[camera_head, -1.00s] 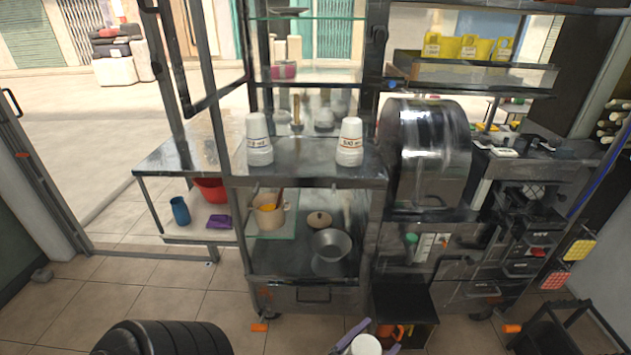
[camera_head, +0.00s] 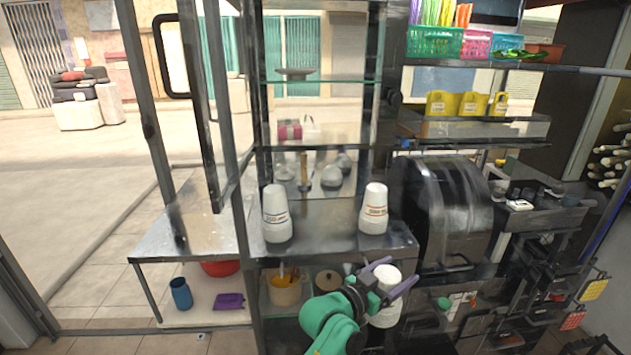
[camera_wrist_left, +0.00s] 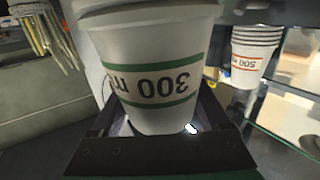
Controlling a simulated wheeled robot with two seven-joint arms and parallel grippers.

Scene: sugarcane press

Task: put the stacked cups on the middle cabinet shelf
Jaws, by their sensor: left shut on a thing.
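My left gripper (camera_head: 391,277) is shut on a stack of white cups (camera_head: 386,308), upright in front of the counter's front edge. In the left wrist view the held cup (camera_wrist_left: 150,62) fills the middle, with green bands and "300 ml" lettering upside down. The glass-walled cabinet has a middle shelf (camera_head: 350,147) above and behind the gripper, holding a small red-and-white item. Two other white cup stacks (camera_head: 276,213) (camera_head: 373,209) stand on the metal counter; one 500 stack also shows in the left wrist view (camera_wrist_left: 253,57). My right gripper is out of view.
An open cabinet door frame (camera_head: 216,110) stands at the left. A dark press machine (camera_head: 440,205) is right of the counter. An upper glass shelf (camera_head: 345,80) holds a plate. Metal domes and a wooden-handled tool stand behind the counter cups.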

